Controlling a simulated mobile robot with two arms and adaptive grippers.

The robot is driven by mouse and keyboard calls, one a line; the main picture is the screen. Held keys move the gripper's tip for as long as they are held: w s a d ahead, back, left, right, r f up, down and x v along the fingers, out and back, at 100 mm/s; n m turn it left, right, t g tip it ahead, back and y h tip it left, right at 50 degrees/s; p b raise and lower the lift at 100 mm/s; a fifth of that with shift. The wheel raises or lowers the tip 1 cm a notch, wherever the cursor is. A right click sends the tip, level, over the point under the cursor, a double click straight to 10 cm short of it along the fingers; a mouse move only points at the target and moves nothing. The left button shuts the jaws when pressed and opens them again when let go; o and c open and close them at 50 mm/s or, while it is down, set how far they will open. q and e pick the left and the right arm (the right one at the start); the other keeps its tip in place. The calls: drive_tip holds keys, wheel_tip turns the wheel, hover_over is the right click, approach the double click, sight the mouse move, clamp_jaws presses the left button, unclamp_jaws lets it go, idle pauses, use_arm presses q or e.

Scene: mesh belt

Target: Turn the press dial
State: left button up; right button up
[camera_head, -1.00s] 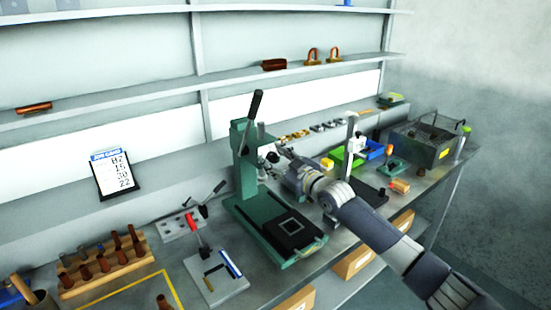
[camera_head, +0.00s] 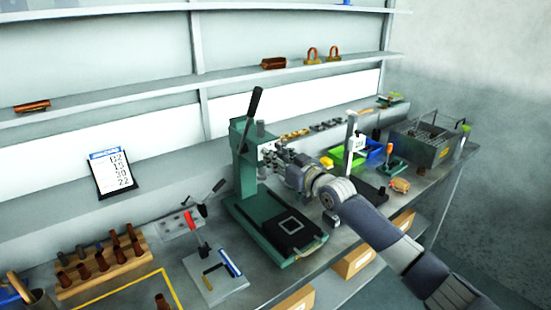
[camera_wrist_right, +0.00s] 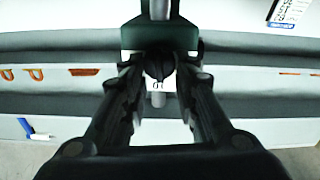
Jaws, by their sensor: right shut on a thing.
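The green press (camera_head: 270,215) stands on the bench with its dark lever (camera_head: 255,103) tilted up. My right gripper (camera_head: 272,153) reaches in from the right to the front of the press head. In the right wrist view, the dark round press dial (camera_wrist_right: 158,66) lies between the fingertips of my right gripper (camera_wrist_right: 160,72), which is shut on it. The fingers hide much of the dial in the head view. The dial's marks and angle cannot be read. My left gripper is in neither view.
A small lever fixture (camera_head: 214,280) and a wooden rack of pegs (camera_head: 105,268) stand left of the press. A green bin (camera_head: 340,158), a blue bin (camera_head: 374,151) and a grey wire-topped box (camera_head: 425,142) stand at right. A card (camera_head: 111,172) hangs on the wall.

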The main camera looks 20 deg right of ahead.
drive_tip(key=shift+w+d+f+m, duration=0.1)
drive_tip(key=shift+d+m, duration=0.05)
drive_tip(key=shift+m, duration=2)
drive_tip(key=shift+w+d+f+m, duration=0.1)
drive_tip(key=shift+d+m, duration=0.1)
drive_tip(key=shift+m, duration=1.9)
drive_tip(key=shift+d+f+m, duration=0.1)
drive_tip(key=shift+d+m, duration=0.05)
drive_tip(key=shift+m, duration=2)
drive_tip(key=o, duration=0.9)
drive_tip(key=shift+o, duration=0.2)
drive_tip(key=v, duration=1.2)
